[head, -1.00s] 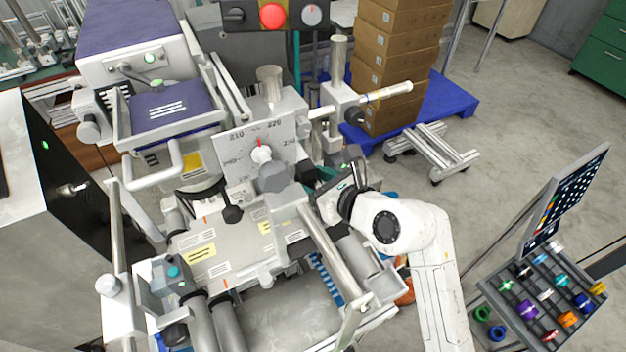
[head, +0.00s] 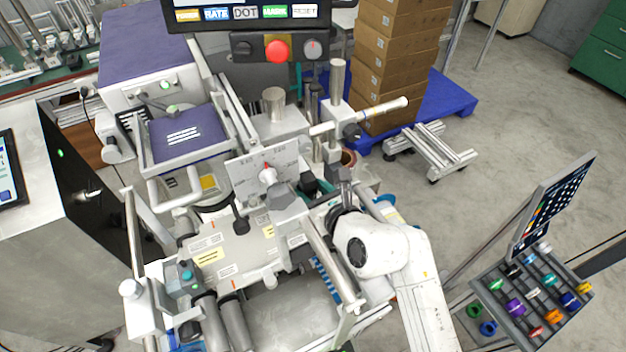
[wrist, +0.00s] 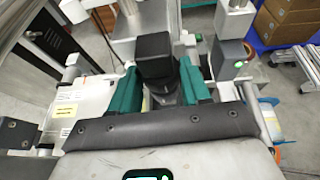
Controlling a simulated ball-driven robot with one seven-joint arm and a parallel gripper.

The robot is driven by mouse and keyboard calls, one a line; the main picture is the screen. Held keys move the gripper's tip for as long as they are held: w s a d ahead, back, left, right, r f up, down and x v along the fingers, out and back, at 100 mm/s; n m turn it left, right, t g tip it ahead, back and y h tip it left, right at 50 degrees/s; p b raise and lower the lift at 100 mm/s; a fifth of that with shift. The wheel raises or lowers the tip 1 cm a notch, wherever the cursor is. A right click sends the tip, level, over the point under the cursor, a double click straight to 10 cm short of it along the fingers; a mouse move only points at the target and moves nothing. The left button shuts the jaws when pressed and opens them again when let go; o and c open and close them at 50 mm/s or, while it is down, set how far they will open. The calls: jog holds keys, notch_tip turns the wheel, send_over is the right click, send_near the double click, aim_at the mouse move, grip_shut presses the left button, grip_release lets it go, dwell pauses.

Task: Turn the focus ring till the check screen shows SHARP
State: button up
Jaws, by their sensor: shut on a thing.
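My gripper (wrist: 160,88) has teal fingers, one on each side of a dark, square-ended knob (wrist: 154,55) in the wrist view, and is shut on it. In the head view my gripper (head: 337,193) is at the right side of the machine, just right of the white dial plate (head: 250,170). I cannot tell whether the dark knob belongs to the focus ring.
A red button (head: 277,51) sits below the screen. Stacked cartons (head: 397,65) stand on a blue pallet (head: 440,98) behind. A tray of coloured rings (head: 530,300) with a tilted panel (head: 552,205) is at the right. The floor between is mostly clear.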

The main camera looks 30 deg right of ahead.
jog(key=shift+d+r+m+h+p, duration=0.15)
jog(key=shift+m+h+p, duration=0.3)
jog(key=shift+p, duration=0.5)
jog(key=shift+f+h+p, duration=0.2)
jog(key=shift+h+p, duration=0.15)
jog(key=shift+p, duration=0.05)
jog(key=o, duration=1.1)
jog(key=shift+a, duration=0.2)
jog(key=shift+f+b, duration=0.15)
jog(key=shift+b, duration=0.45)
